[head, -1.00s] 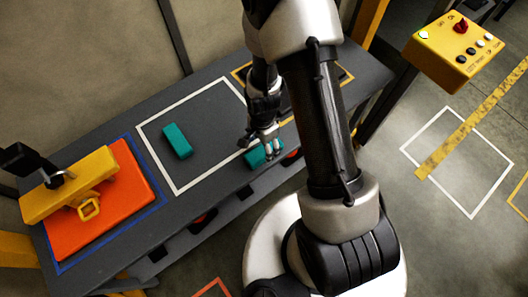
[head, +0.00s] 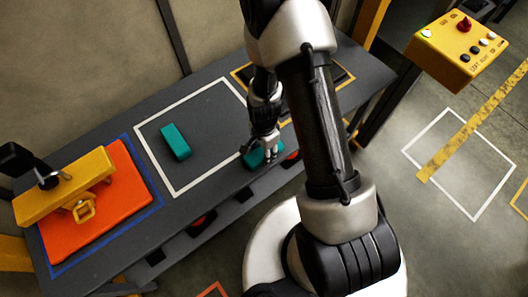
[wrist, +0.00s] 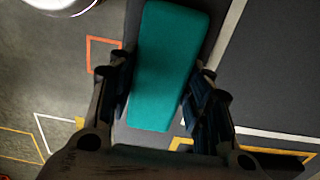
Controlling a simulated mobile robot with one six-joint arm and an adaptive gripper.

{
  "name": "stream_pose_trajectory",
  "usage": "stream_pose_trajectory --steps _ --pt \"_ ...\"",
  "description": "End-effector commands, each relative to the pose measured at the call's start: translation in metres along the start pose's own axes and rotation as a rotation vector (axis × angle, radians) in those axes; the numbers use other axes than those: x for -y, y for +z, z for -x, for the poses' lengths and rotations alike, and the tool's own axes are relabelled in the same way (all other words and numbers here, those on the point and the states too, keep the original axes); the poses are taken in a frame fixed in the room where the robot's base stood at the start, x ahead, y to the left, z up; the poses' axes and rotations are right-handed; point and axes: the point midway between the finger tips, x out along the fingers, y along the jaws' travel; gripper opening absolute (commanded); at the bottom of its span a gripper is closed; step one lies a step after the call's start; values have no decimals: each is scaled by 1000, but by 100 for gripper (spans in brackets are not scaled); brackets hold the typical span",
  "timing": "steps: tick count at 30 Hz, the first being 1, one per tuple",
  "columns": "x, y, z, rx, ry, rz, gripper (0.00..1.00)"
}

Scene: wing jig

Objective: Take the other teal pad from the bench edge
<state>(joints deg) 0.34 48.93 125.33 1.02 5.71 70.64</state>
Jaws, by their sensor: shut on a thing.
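One teal pad (head: 261,154) lies at the front edge of the dark bench (head: 215,205), and my gripper (head: 262,148) is down on it. In the wrist view the same pad (wrist: 166,62) lies lengthwise between my two fingers (wrist: 158,95), which are shut on its sides. In the head view my fingers hide part of it. The second teal pad (head: 176,142) lies flat inside the white outlined rectangle (head: 168,184) on the bench, apart from my gripper.
An orange plate (head: 120,198) with a yellow clamp block (head: 65,188) sits at the bench's left end, inside a blue outline. A yellow control box (head: 462,50) with a red button stands at upper right. The white rectangle is otherwise clear.

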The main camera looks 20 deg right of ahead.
Motion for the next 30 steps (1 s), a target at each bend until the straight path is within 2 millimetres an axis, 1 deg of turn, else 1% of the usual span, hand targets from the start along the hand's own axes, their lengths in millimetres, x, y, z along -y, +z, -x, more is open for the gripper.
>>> stream_pose_trajectory --steps 1,7,14,19,23,26,29,30 --pt "0 0 0 0 0 0 34" --pt "0 0 0 0 0 0 22" --pt "0 0 1 0 0 0 22" --pt "0 0 11 0 -1 0 22" --pt "1 0 31 -1 -3 0 22" --pt "2 0 54 -2 -5 1 22" --pt "2 -1 84 -2 -5 1 22" --pt "2 -1 96 -3 -6 1 22"
